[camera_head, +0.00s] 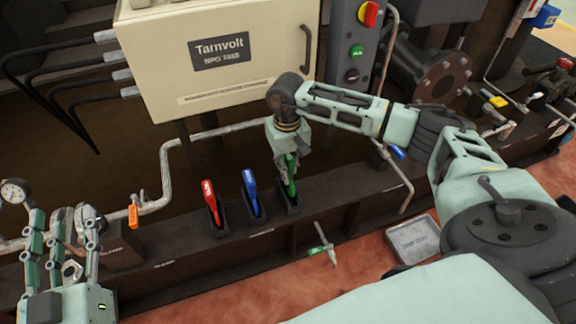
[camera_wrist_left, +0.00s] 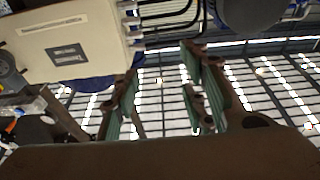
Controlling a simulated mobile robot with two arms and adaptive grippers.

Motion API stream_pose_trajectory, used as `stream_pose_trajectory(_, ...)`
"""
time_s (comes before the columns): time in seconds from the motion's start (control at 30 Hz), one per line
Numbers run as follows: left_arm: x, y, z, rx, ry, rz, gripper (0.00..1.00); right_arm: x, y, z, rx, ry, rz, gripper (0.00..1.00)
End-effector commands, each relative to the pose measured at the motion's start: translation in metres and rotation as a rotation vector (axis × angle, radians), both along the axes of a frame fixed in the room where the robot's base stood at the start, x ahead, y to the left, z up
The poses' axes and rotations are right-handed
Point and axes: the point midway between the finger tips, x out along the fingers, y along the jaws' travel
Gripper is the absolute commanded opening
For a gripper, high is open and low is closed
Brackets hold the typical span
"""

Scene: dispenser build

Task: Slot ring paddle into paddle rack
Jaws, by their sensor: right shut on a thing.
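My right gripper (camera_head: 287,160) is shut on a green paddle (camera_head: 290,182), which points down at the rightmost slot of the dark paddle rack (camera_head: 235,236). The paddle's lower end is at or in that slot's holder; I cannot tell how deep. A red paddle (camera_head: 211,200) and a blue paddle (camera_head: 251,190) stand in the two holders to the left. The gripper hides the top of the green paddle, so I cannot see a ring on it. My left gripper (camera_head: 62,240) is open and empty at the far left; its spread fingers show in the left wrist view (camera_wrist_left: 160,95).
A cream Tarnvolt cabinet (camera_head: 215,100) stands behind the rack. A pipe (camera_head: 165,165) runs left of the paddles, with an orange tag (camera_head: 133,215). A small green-marked handle (camera_head: 323,245) projects before the rack. A grey tray (camera_head: 412,240) lies on the reddish floor.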

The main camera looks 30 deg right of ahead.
Motion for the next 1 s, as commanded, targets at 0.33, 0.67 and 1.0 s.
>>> stream_pose_trajectory(0.33, -0.002, -0.001, 0.009, -0.013, -0.047, -0.003, 0.4, 0.001, 0.0, -0.002, 0.001, -0.002, -0.001, 0.0)
stream_pose_trajectory(0.67, -0.004, -0.002, 0.019, -0.027, -0.095, -0.007, 0.4, 0.001, 0.0, -0.005, 0.001, -0.002, -0.001, 0.0)
stream_pose_trajectory(1.0, -0.006, -0.003, 0.03, -0.041, -0.147, -0.011, 0.4, 0.001, 0.0, -0.007, 0.001, -0.002, -0.001, 0.0)
